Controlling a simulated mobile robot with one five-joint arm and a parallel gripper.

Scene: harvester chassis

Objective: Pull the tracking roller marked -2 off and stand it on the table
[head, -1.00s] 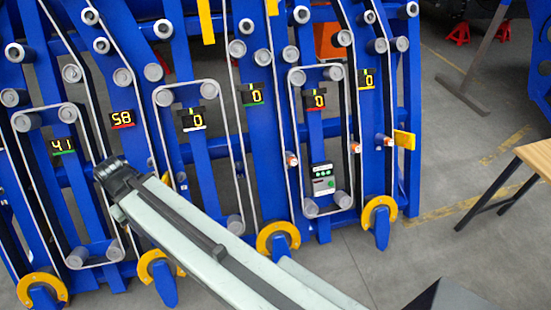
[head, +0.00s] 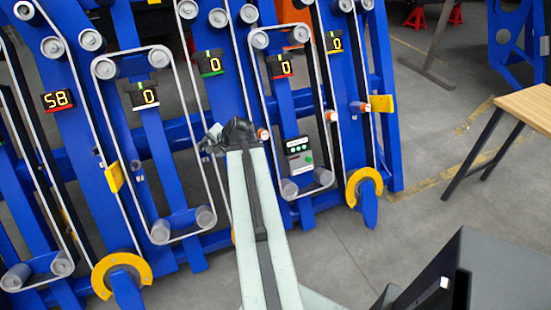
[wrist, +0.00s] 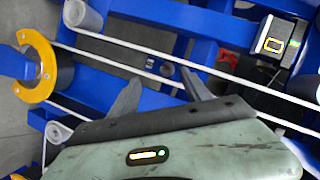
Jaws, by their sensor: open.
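No mark reading -2 is legible, so I cannot tell which roller carries it. Small orange-ended rollers stick out of the blue chassis (head: 185,150) in the head view: one beside my gripper (head: 262,135), one further right (head: 331,116) and one by a yellow block (head: 362,107). My gripper (head: 222,138) is in front of the chassis, seen mostly from behind. In the wrist view my gripper (wrist: 160,90) is open and empty, its two dark fingers spread towards a white belt and blue beams. The wooden table (head: 528,106) is at the right edge.
Lit displays show 58 (head: 57,101) and several zeros, one of them (head: 149,97) at the left. Grey rollers and belts cover the chassis. Yellow wheel guards (head: 122,268) stand out low. Open grey floor (head: 430,150) lies between chassis and table.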

